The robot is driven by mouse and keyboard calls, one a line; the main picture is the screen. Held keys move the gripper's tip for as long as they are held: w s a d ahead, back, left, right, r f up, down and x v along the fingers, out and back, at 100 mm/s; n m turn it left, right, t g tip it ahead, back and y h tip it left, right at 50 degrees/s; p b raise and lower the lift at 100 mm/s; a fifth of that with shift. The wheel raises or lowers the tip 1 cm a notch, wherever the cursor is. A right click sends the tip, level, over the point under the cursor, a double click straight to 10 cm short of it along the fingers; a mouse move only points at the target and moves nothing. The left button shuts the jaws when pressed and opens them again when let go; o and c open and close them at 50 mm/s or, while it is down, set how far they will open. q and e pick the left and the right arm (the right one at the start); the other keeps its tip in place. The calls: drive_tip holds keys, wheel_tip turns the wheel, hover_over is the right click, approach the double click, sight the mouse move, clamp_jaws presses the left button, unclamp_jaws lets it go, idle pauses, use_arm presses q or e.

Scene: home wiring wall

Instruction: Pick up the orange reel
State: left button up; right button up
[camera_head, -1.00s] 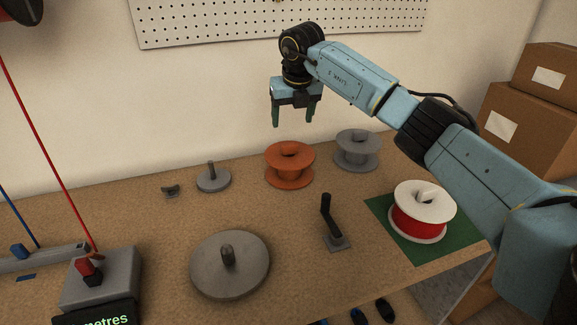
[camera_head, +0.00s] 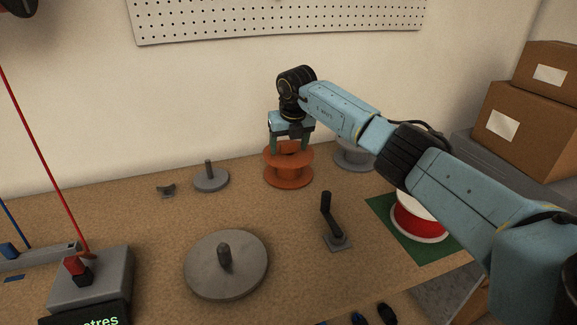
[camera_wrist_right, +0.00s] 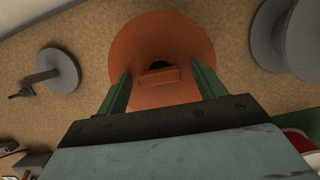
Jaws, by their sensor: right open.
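The orange reel (camera_head: 288,174) stands upright on the wooden bench, near the wall. My right gripper (camera_head: 289,151) is pointing down at the top of the reel, with its green fingertips at the upper flange. In the right wrist view, the orange reel (camera_wrist_right: 163,45) lies between and beyond the two open fingers (camera_wrist_right: 160,85), its dark centre hole partly visible. I cannot tell whether the fingers touch it. My left gripper is not in view.
A grey reel (camera_head: 354,155) stands just right of the orange one, partly behind my arm. A red-and-white reel (camera_head: 421,224) sits on a green mat (camera_head: 452,249). A small grey spindle (camera_head: 211,179), a large spindle disc (camera_head: 227,274) and a crank (camera_head: 333,225) stand on the bench.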

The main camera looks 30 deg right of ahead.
clamp_jaws()
idle(0.4)
drive_tip(key=shift+r, duration=0.1)
